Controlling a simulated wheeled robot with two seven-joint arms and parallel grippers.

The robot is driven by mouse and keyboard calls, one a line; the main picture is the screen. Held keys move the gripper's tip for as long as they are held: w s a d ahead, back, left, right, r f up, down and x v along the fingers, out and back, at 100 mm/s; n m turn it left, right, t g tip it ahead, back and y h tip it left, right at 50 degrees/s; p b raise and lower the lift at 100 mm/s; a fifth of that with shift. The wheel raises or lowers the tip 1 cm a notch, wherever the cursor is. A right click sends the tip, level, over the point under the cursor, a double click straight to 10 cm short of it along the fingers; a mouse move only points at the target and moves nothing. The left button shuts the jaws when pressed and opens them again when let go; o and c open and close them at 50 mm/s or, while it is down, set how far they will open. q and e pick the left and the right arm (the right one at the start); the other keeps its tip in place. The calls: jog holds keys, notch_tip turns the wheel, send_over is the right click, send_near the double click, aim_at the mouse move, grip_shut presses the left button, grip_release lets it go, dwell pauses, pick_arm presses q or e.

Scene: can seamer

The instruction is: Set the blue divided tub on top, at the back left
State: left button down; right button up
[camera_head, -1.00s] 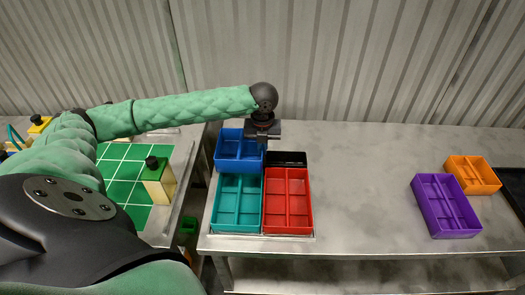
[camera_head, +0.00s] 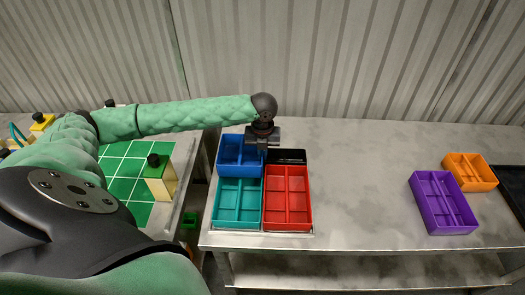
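The blue divided tub (camera_head: 231,169) is at the back left of the group of tubs, behind the teal tub (camera_head: 238,202), and its top stands higher than the teal one. My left gripper (camera_head: 262,148) points down at the blue tub's right edge. Its fingers are small and partly hidden, so I cannot tell whether they grip the wall. The red tub (camera_head: 287,197) is at the front right, with a black tub (camera_head: 289,157) behind it. What lies under the blue tub is hidden. My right gripper is out of view.
The tubs stand on a tray (camera_head: 262,233) at the left end of the metal table. A purple tub (camera_head: 442,203) and an orange tub (camera_head: 469,172) stand at the right. The table between is clear. A green gridded surface (camera_head: 125,185) is at the left.

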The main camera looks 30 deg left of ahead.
pick_arm(q)
jog(key=c, duration=2)
grip_release()
jog(key=shift+c, duration=0.2)
jog(key=o, duration=0.4)
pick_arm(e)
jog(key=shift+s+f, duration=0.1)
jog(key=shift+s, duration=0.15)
